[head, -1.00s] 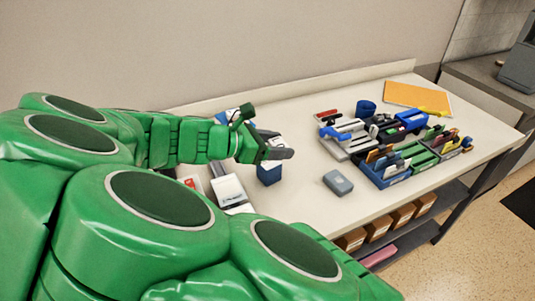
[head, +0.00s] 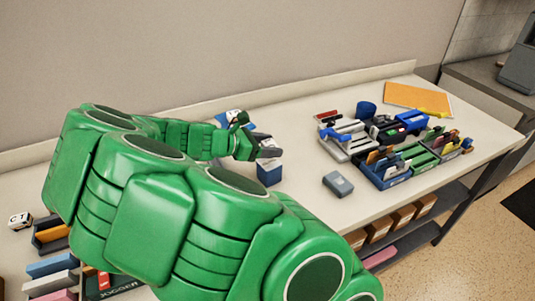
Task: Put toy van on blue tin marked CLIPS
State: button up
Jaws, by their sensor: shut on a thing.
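My gripper (head: 267,151) is at the middle of the table and shut on a small white thing (head: 266,140), which looks like the toy van. My fingers and wrist hide much of it. A dark blue box-shaped tin (head: 269,175) stands directly below my fingers. Its top is partly hidden, and I cannot read any marking on it. I cannot tell whether the held thing touches the tin. A flatter grey-blue tin (head: 338,184) with a small unreadable mark lies apart, to the right and nearer the front edge.
An organiser (head: 372,179) full of stationery stands to the right, with a blue cup (head: 366,109) behind it. An orange folder (head: 418,98) lies at the back right. Several items, including a sorter (head: 50,238) and a white block marked CT (head: 20,220), are at left.

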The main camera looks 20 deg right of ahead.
jog(key=shift+w+f, duration=0.3)
jog(key=shift+f, duration=1.55)
jog(key=shift+f, duration=0.1)
jog(key=o, duration=1)
jog(key=shift+o, duration=0.2)
jog(key=v, duration=1.2)
